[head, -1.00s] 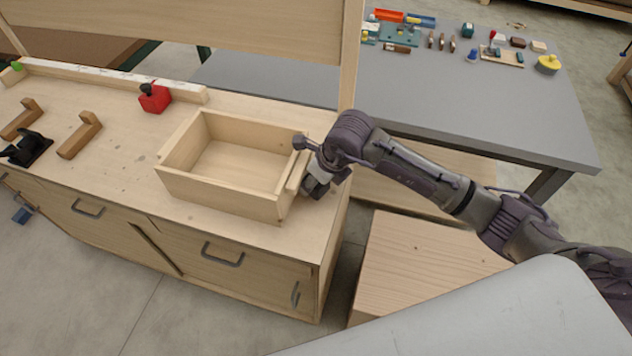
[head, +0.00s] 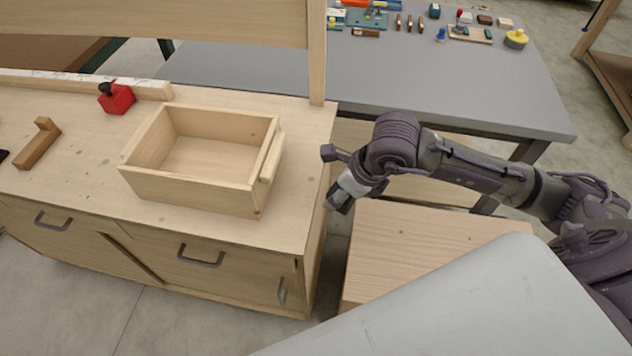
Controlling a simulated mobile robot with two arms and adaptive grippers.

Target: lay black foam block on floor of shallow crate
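The shallow crate (head: 188,192) is an open, pale wooden box on the workbench, with a bar-like handle on its right side. Its visible floor is bare. I cannot make out a black foam block; only a sliver of something black shows at the left picture edge. My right gripper (head: 330,178) is to the right of the crate, just beyond the bench's right end and clear of the handle. Its fingers are apart, with nothing clearly seen between them. My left gripper is not in view.
A red-and-black item (head: 117,98) and a wooden angle piece (head: 38,145) are on the workbench (head: 90,165) left of the crate. A grey table (head: 440,85) with several small items stands behind. A wooden box-like surface (head: 425,245) is below my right arm.

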